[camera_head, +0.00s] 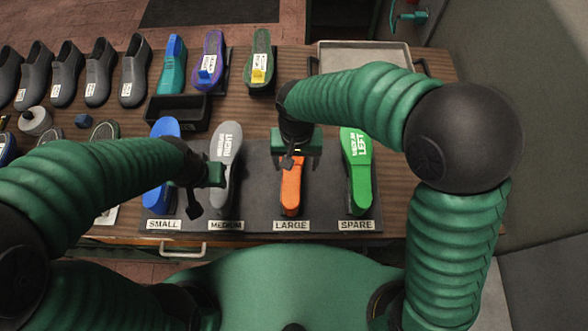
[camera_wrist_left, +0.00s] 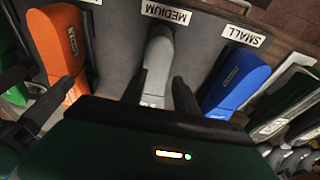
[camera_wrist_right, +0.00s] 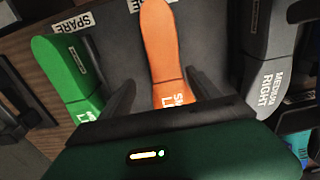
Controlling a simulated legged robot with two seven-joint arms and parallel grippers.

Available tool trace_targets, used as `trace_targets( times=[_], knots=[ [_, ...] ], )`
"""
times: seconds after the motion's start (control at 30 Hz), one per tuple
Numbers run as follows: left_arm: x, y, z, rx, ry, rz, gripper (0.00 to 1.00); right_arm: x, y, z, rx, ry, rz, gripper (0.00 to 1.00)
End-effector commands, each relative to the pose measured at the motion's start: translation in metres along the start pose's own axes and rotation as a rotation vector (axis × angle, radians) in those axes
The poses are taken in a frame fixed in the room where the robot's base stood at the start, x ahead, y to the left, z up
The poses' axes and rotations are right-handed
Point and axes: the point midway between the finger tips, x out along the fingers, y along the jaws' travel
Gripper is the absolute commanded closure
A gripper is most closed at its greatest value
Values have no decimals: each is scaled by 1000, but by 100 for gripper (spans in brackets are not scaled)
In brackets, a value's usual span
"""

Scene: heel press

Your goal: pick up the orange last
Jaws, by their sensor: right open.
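The orange last (camera_head: 291,192) lies in the slot labelled LARGE on the dark rack (camera_head: 258,205). It also shows in the right wrist view (camera_wrist_right: 158,45) and the left wrist view (camera_wrist_left: 62,48). My right gripper (camera_head: 290,160) is over the far part of the orange last and hides it in the head view. In the right wrist view its fingers (camera_wrist_right: 160,92) are apart, one on each side of the last; I cannot tell whether they touch it.
A grey last (camera_head: 226,150), a blue last (camera_head: 162,190) and a green last (camera_head: 358,180) share the rack. Several dark shoes (camera_head: 97,72) stand at the back left. A black bin (camera_head: 178,112) and a grey tray (camera_head: 362,52) are behind the rack.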

Motion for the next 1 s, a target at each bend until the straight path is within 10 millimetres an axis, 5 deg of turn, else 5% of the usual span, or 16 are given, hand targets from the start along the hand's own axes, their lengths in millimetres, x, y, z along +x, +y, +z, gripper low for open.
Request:
trace_targets(
  times=[0.37,0.6,1.0],
  knots=[
    [-13,0,-3,-1,0,0,64,53,-5,-2,-1,-1,1,28],
    [-12,0,-3,-1,0,0,64,57,-3,-3,0,3,-2,28],
    [-12,0,-3,0,0,0,64,56,-5,-3,-1,3,0,81]
  ],
)
